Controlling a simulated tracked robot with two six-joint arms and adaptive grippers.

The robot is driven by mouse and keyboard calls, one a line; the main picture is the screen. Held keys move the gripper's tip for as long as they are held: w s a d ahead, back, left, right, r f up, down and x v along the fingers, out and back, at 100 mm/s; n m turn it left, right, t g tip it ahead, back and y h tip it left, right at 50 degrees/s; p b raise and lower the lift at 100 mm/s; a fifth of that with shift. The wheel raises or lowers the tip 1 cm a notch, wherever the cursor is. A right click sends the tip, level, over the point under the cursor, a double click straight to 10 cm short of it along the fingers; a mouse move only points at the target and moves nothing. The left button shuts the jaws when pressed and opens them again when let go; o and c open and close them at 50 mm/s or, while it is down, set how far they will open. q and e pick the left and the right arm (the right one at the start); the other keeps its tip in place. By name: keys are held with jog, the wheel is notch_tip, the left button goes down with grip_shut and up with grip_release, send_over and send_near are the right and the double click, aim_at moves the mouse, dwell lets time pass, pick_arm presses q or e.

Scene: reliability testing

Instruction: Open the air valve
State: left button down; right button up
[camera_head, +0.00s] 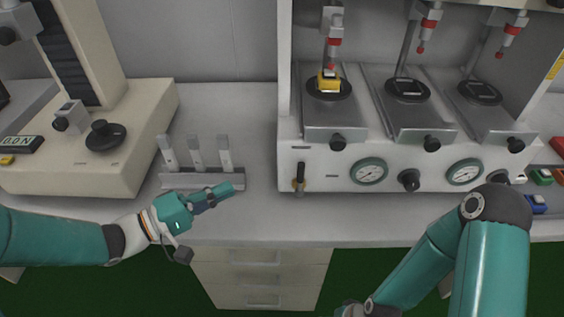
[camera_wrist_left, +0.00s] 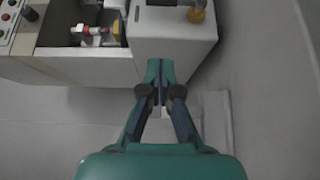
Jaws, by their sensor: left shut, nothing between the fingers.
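The air valve (camera_head: 299,184) is a small brass fitting with a black lever, on the front left of the white test machine (camera_head: 330,172). Its lever stands upright in the head view. My left gripper (camera_head: 228,188) is shut and empty, to the left of the valve and clear of it, pointing right. In the left wrist view the closed fingers (camera_wrist_left: 158,75) point at the machine's side, and the brass valve (camera_wrist_left: 197,13) shows at the top edge. My right arm reaches in at the lower right; its gripper is outside the frame.
A rack (camera_head: 200,180) with several upright metal pieces stands just behind my left gripper. Two gauges (camera_head: 369,171) and several black knobs line the machine's front. A beige measuring stand (camera_head: 100,135) is at left. The bench front between rack and valve is clear.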

aim_at(300, 179)
dwell(0.3)
pick_arm(q)
jog(key=x, duration=1)
jog(key=shift+d+b, duration=0.2)
jog(key=shift+b, duration=0.2)
jog(key=d, duration=0.3)
jog(key=shift+s+d, duration=0.25)
jog(key=shift+s, duration=0.15)
jog(key=shift+r, duration=0.1)
